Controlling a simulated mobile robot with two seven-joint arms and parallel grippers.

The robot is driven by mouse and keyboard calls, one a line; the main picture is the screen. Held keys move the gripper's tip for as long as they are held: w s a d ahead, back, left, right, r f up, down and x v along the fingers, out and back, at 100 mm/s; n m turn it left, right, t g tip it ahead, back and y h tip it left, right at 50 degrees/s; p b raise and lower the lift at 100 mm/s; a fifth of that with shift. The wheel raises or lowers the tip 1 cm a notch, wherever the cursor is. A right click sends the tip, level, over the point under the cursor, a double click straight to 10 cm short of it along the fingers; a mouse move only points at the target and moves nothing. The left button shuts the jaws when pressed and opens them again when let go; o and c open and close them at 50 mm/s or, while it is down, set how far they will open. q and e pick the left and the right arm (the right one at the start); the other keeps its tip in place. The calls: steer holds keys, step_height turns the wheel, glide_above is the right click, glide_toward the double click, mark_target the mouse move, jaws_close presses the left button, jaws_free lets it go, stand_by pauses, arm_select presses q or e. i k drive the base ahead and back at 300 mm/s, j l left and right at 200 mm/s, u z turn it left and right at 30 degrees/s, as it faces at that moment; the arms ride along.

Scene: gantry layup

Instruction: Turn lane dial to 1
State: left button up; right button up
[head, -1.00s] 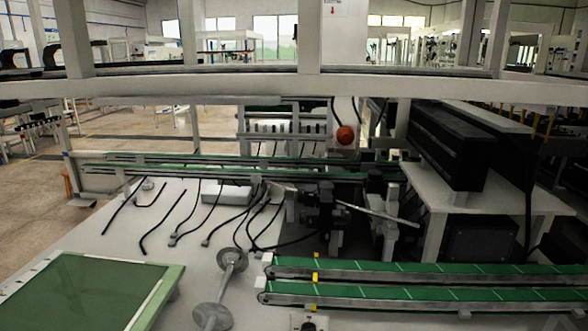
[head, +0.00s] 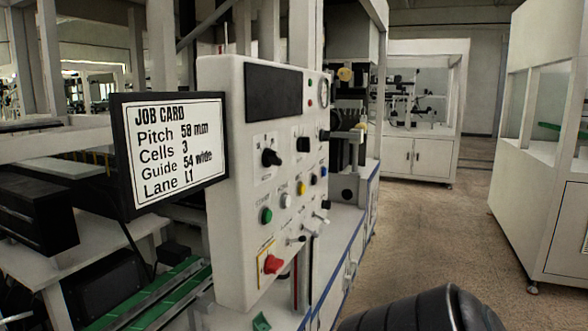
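A white control panel (head: 235,190) stands in the middle of the head view, turned at an angle. It carries a black rotary dial (head: 271,157) at upper left and another black dial (head: 303,144) to its right. Their labels are too small to read, so I cannot tell which is the lane dial or where either points. A job card (head: 175,150) left of the panel reads Pitch 50 mm, Cells 3, Guide 54 wide, Lane L1. Neither gripper is in view; a black ribbed part, probably of my arm, shows at the bottom right.
The panel also bears a green button (head: 266,215), a red knob on yellow (head: 272,264) and several small knobs. Green conveyor belts (head: 150,298) run at lower left. Open floor (head: 425,225) lies to the right, before white cabinets (head: 420,150).

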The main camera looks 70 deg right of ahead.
mark_target(325, 135)
steer(key=z, duration=2.05)
